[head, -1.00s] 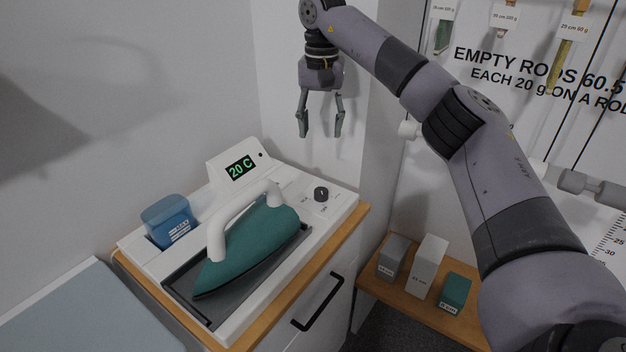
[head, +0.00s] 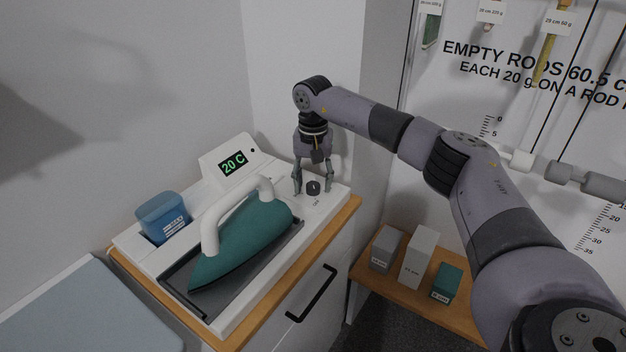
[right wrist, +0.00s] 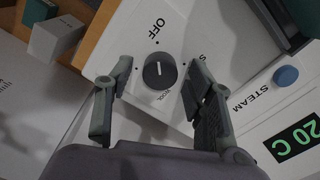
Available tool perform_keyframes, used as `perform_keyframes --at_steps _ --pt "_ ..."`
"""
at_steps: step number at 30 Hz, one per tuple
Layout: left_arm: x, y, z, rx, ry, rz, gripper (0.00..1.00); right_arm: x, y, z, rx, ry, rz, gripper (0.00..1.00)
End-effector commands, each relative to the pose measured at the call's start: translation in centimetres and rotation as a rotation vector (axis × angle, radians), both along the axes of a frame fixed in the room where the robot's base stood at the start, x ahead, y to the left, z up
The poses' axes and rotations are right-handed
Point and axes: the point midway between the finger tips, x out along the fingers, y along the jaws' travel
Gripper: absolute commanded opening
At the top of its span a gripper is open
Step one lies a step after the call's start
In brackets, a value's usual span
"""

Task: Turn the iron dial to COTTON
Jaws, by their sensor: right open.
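The dark round dial (head: 313,187) is on the white iron station's panel, right of the iron (head: 240,240). In the right wrist view the dial (right wrist: 160,72) carries a short white line, lying along the direction of the OFF mark. WOOL and a label starting with S also show; I cannot read COTTON. My right gripper (head: 312,189) is above the panel, pointing down, open. In the right wrist view its fingertips (right wrist: 158,76) are on either side of the dial, with gaps on both sides. The display (head: 234,163) reads 20 C. My left gripper is out of view.
The teal iron lies in a dark tray left of the dial. A blue water container (head: 163,218) stands at the back left. A blue STEAM button (right wrist: 286,76) is near the display. Several blocks stand on a low wooden shelf (head: 400,292) to the right. The wall is close behind the panel.

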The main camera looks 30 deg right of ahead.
Motion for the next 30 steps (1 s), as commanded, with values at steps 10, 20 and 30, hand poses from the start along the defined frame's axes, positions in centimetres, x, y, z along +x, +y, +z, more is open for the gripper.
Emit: perform_keyframes --at_steps 10,20,30 --pt "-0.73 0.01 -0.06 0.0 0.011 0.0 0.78 0.01 0.0 -0.08 0.0 0.0 0.0 0.43" --pt "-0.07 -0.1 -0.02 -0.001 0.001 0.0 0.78 0.01 -0.01 -0.05 0.0 0.0 0.0 0.21" --pt "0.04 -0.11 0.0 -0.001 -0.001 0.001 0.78 0.0 -0.01 -0.04 -0.001 0.001 0.0 0.01"
